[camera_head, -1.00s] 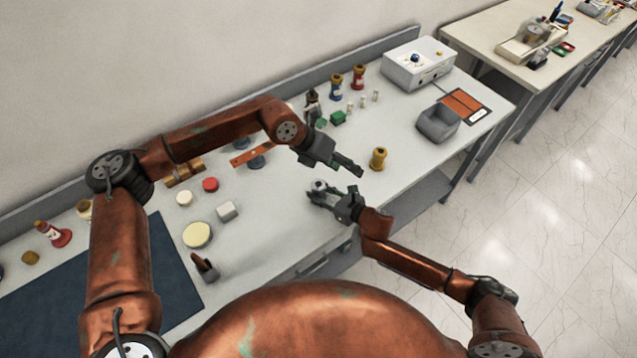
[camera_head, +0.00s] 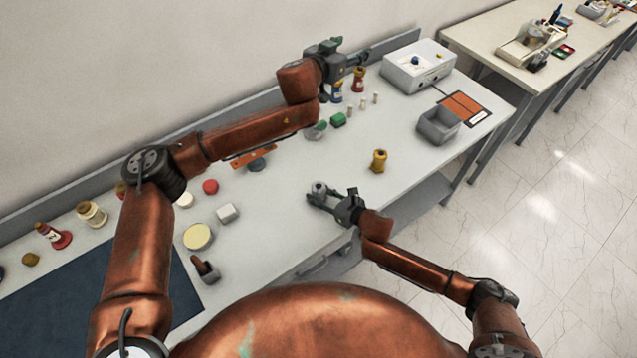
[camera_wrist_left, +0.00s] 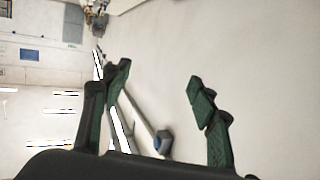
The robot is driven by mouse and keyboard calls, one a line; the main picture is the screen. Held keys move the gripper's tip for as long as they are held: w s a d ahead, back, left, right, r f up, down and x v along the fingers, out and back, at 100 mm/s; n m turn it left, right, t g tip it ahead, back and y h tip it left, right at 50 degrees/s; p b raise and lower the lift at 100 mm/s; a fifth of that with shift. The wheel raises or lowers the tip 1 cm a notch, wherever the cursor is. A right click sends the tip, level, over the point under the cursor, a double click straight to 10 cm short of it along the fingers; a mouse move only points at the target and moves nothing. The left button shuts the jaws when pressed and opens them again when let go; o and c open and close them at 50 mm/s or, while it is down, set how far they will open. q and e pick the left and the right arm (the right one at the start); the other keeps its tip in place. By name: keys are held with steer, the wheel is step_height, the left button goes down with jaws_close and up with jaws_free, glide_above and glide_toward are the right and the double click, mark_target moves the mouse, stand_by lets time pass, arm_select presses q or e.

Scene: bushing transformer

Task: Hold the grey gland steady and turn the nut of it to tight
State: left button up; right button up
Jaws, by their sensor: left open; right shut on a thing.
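The grey gland (camera_head: 318,187) is a small round piece above the front part of the bench. My right gripper (camera_head: 319,193) is shut on it. Its nut is too small to make out apart from the gland's body. My left gripper (camera_head: 352,52) is raised near the back edge of the bench, well apart from the gland. In the left wrist view its green-padded fingers (camera_wrist_left: 158,78) are spread, with nothing between them but pale wall behind.
A yellow bushing (camera_head: 379,160) stands right of the gland. A white instrument box (camera_head: 418,66), a grey bin (camera_head: 438,126) and an orange panel (camera_head: 463,106) are at the right end. Bench around the yellow bushing is clear.

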arm_select(q)
steer(key=a+f+n+g+y, duration=0.3)
steer(key=f+n, duration=0.2)
steer(key=f, duration=0.4)
steer(key=n+g+y, duration=0.5)
steer(key=g, duration=0.5)
glide_toward(318, 186)
steer(key=f, duration=0.8)
steer(key=shift+w+f, duration=0.25)
steer(key=shift+f, duration=0.05)
steer(key=shift+c, duration=0.6)
steer(key=c, duration=1)
steer(key=shift+c, duration=0.2)
